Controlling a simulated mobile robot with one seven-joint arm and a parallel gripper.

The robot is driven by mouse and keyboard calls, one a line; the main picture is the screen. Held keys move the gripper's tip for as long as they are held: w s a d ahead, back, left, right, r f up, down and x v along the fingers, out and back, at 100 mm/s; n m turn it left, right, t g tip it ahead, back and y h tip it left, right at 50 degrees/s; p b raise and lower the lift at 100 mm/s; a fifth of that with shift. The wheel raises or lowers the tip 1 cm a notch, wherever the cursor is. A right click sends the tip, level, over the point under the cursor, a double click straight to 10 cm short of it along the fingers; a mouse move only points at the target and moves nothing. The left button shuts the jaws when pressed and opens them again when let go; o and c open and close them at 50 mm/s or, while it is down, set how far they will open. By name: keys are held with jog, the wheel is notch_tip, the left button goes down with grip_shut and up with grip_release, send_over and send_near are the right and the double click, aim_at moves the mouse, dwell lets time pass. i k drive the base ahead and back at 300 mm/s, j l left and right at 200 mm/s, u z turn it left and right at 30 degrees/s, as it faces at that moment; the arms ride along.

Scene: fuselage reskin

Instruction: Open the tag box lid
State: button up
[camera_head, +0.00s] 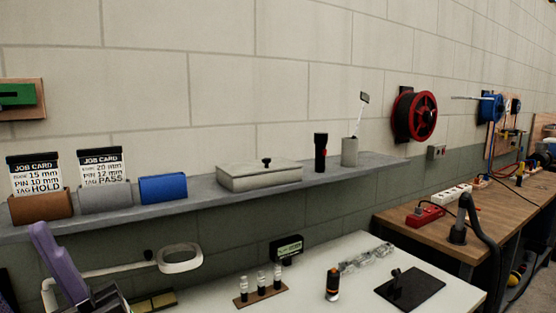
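A pale grey box (259,180) with a flat lid stands on the wall shelf, near the middle of the head view. I take it to be the tag box. The inside of the box is hidden.
On the shelf (205,204), two job cards (104,166) in holders and a blue block (163,188) stand left of the box. A white table (330,255) below holds small items.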

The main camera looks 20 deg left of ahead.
aim_at(235, 169)
jog(key=i+l, duration=0.3)
jog(key=l, duration=0.15)
jog(key=i+l, duration=0.3)
jog(key=l, duration=0.15)
jog(key=i+l+u, duration=0.1)
jog(key=l, duration=0.2)
jog(key=i+l, duration=0.2)
jog(key=i+l+u, duration=0.15)
jog(key=l, duration=0.2)
jog(key=u, duration=0.95)
